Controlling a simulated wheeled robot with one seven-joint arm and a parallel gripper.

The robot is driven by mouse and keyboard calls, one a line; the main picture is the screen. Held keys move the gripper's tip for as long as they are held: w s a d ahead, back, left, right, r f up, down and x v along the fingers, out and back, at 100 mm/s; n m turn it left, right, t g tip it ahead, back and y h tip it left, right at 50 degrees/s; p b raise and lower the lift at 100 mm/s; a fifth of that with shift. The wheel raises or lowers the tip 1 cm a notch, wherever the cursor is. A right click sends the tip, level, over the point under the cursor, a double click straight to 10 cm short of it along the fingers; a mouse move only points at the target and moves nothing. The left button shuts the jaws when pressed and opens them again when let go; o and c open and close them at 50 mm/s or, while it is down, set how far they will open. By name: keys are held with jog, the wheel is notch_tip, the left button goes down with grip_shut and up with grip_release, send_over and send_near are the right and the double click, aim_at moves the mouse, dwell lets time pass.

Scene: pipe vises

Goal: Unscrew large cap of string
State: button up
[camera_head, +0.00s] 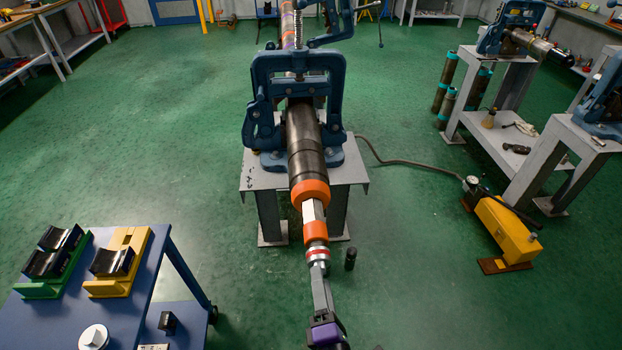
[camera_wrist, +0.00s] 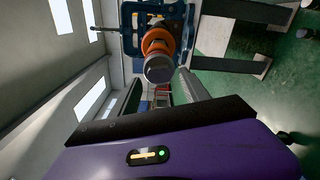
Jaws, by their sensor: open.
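The string (camera_head: 304,140) is a dark pipe held in a blue vise, its near end pointing towards me. A larger orange cap or ring (camera_head: 309,193) sits on the pipe end. In front of it come a white section, a smaller orange ring (camera_head: 316,231) and a metal end with a red band (camera_head: 318,254). My gripper (camera_head: 320,275), with a purple body, is open just in front of that end. In the wrist view, the round metal end (camera_wrist: 158,70) with orange behind it lies ahead of my open gripper (camera_wrist: 160,88). I cannot tell whether the fingers touch it.
The blue vise (camera_head: 296,80) stands on a grey metal stand (camera_head: 347,175). A yellow foot pump (camera_head: 506,230) with a hose is on the floor to the right. A blue table (camera_head: 135,310) with yellow and green holders is at the lower left.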

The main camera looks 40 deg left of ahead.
jog(key=shift+d, duration=0.1)
jog(key=n+p, duration=0.2)
jog(key=n, duration=1.5)
jog(key=n+t+p, duration=0.1)
jog(key=n+p, duration=0.2)
jog(key=n, duration=1.5)
jog(key=shift+s+h+p, duration=0.1)
jog(key=shift+h+p, duration=0.2)
jog(key=shift+p, duration=0.05)
